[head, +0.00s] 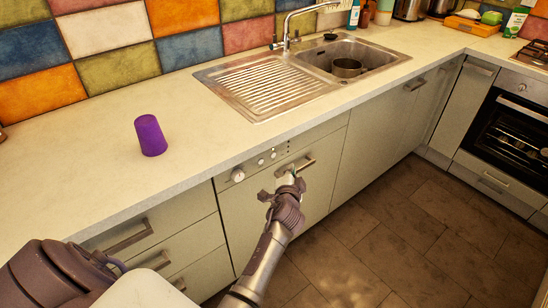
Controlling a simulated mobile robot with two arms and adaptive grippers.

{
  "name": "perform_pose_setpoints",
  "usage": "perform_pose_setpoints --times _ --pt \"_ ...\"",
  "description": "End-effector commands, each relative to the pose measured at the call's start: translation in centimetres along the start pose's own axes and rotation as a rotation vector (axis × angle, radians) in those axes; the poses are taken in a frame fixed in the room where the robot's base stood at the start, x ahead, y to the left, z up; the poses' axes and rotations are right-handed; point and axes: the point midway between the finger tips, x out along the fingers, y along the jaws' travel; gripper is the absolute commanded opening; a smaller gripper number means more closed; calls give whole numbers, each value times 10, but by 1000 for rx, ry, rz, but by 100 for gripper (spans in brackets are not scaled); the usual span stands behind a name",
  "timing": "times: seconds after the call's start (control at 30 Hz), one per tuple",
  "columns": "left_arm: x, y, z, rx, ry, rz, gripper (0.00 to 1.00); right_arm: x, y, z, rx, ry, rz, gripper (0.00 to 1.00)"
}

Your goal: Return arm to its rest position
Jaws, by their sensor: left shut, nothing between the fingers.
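My left gripper (289,181) is at the front of the built-in appliance (257,215) below the counter, close to its bar handle (302,168). It is shut with nothing in it. I cannot tell whether it touches the handle. The appliance door looks closed. My left arm comes in from the bottom left. My right gripper is not in the head view.
A purple cup (150,136) stands upside down on the pale counter (75,175). A sink (345,58) with a pot (347,68) in it is behind. An oven (512,130) is at the right. The tiled floor (400,235) is clear.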

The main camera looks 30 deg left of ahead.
Motion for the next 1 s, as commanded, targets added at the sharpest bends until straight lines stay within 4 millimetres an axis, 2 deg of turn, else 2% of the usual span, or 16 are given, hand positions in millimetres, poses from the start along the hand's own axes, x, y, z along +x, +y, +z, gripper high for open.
perform_pose_setpoints --times 0.17,0.6,0.7,0.77,0.87,1.0 --pt "-6 4 -4 0 0 -1 0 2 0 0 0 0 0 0" --pt "-6 4 -4 0 0 0 0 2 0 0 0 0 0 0" --pt "-6 12 -1 -1 -2 16 0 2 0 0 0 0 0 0" --pt "-8 28 6 -6 -5 48 0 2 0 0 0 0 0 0" --pt "-14 74 26 -20 -17 145 0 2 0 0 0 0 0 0" --pt "-41 163 74 -64 -63 332 0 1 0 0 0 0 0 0"
